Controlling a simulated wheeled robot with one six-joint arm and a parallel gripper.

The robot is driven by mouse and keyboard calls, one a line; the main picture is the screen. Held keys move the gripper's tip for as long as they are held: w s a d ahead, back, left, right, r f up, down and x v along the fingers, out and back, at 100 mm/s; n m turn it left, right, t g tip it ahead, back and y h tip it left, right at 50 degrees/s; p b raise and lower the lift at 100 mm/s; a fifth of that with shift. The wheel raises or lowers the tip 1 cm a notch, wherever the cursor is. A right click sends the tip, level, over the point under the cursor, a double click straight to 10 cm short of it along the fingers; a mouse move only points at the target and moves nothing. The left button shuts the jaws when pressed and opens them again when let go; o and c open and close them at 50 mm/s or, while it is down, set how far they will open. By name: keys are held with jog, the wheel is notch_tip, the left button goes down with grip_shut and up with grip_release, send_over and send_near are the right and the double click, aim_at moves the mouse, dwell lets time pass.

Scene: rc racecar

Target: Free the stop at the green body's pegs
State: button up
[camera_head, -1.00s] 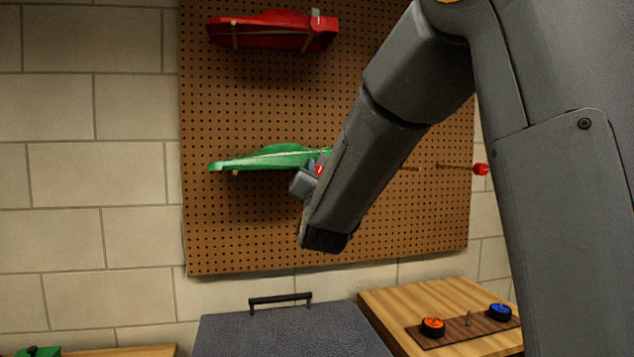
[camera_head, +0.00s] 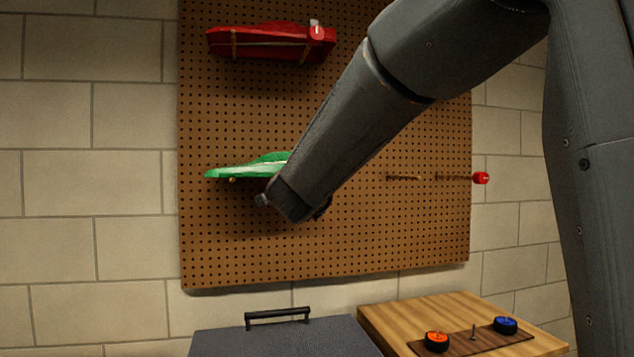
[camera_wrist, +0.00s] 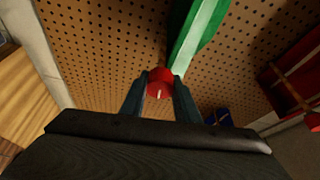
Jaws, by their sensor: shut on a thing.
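The green body (camera_head: 245,167) hangs on the pegboard, its right part hidden behind my arm in the head view. A peg end (camera_head: 232,180) shows under its left part. In the wrist view, the green body (camera_wrist: 196,38) runs up from near the fingertips. My gripper (camera_wrist: 160,88) is shut on a red stop (camera_wrist: 160,80) with a pale mark, close to the green body's near end. I cannot tell whether a peg still passes through the stop. In the head view, the held stop and most of the gripper are hidden behind my forearm.
A red body (camera_head: 270,43) hangs above, with a red stop (camera_head: 316,31) at its right. Bare pegs (camera_head: 403,177) stick out at right, one with a red stop (camera_head: 481,178). Below are a grey case (camera_head: 280,338) and a wooden table (camera_head: 440,312) with orange and blue wheels.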

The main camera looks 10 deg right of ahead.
jog(key=shift+m, duration=0.7)
jog(key=shift+f+g, duration=0.1)
jog(key=shift+g, duration=0.2)
jog(key=o, duration=1)
jog(key=shift+o, duration=0.2)
jog(key=v, duration=0.7)
jog(key=shift+s+b, duration=0.4)
jog(key=shift+a, duration=0.1)
